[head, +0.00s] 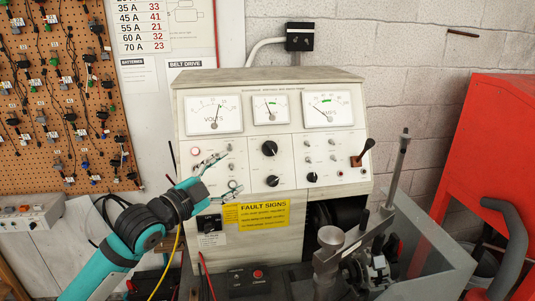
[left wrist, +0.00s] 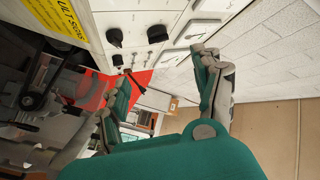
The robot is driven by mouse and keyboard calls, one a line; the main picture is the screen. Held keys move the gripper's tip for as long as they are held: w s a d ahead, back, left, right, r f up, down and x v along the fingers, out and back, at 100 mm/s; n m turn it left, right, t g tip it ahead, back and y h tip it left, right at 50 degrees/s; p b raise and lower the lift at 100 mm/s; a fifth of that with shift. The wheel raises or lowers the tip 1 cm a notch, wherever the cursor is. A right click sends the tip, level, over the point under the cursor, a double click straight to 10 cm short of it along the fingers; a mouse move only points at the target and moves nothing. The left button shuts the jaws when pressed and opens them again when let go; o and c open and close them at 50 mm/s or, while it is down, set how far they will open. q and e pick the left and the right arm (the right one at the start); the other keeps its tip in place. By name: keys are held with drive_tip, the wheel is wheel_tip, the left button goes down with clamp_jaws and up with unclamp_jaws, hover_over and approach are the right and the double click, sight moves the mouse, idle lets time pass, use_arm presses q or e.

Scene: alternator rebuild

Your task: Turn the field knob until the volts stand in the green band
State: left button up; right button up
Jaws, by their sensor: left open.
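The test bench panel (head: 240,150) is cream, with a volts meter (head: 213,115) at its upper left. Its needle stands right of the middle of the scale; the picture is too small to tell whether it lies in the green band. My left gripper (head: 226,173) is open and empty before the panel's left part, left of the knobs.
Two more meters (head: 270,109) (head: 326,111) and a lever (head: 363,153) are on the panel. A yellow fault sign (head: 263,214) is below. A clamp with a metal post (head: 397,170) stands at the right front. A red cabinet (head: 490,150) is at far right.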

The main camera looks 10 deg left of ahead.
sight(271, 148)
use_arm(q)
drive_tip(key=p+x, duration=0.5)
drive_tip(key=x, duration=1)
drive_tip(key=shift+w, duration=0.1)
drive_tip(key=shift+w+d+p, duration=0.3)
drive_tip(key=shift+w, duration=0.35)
